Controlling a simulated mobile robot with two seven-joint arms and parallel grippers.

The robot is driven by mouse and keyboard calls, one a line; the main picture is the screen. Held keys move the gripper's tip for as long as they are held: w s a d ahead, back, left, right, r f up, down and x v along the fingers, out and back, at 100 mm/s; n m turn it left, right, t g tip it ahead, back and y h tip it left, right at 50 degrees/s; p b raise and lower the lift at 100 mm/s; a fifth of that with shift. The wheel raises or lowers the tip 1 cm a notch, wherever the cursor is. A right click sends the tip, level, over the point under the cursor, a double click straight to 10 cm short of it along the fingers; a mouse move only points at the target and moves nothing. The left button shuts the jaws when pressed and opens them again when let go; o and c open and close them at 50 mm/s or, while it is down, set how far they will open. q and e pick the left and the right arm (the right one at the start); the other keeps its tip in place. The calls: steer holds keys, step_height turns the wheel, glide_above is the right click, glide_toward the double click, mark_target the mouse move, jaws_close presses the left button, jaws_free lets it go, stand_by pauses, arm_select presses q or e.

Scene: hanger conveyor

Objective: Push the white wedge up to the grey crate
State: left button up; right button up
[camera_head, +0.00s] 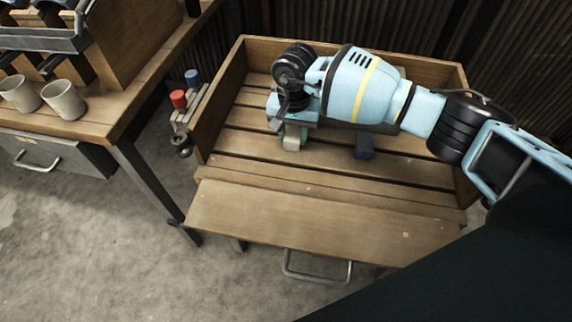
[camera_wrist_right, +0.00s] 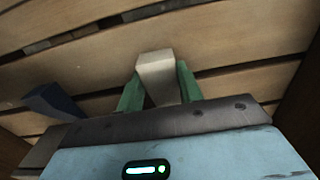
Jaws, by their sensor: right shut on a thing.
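The white wedge, a small pale block (camera_head: 292,143), is on the slatted wooden bench top, left of its middle. My right gripper (camera_head: 291,133) reaches down over it from the right. In the right wrist view the wedge (camera_wrist_right: 159,72) sits between the two green fingers of my right gripper (camera_wrist_right: 160,88), which are shut on it. Its lower part is hidden there by the gripper body. I cannot clearly make out a grey crate on the bench; my right arm covers part of the top. My left gripper is not in view.
A dark blue block (camera_head: 364,147) lies right of the wedge; it also shows in the wrist view (camera_wrist_right: 52,101). Raised wooden walls (camera_head: 222,112) edge the bench. Two cups (camera_head: 64,101) and a grey rack (camera_head: 38,38) stand on the left table. The front slats are clear.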

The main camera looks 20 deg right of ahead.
steer(key=shift+w+d, duration=0.25)
steer(key=shift+w, duration=0.05)
steer(key=o, duration=0.9)
step_height(320, 180, up, 6)
steer(key=shift+r+p, duration=0.25)
steer(key=shift+p, duration=0.05)
steer(key=shift+r, duration=0.7)
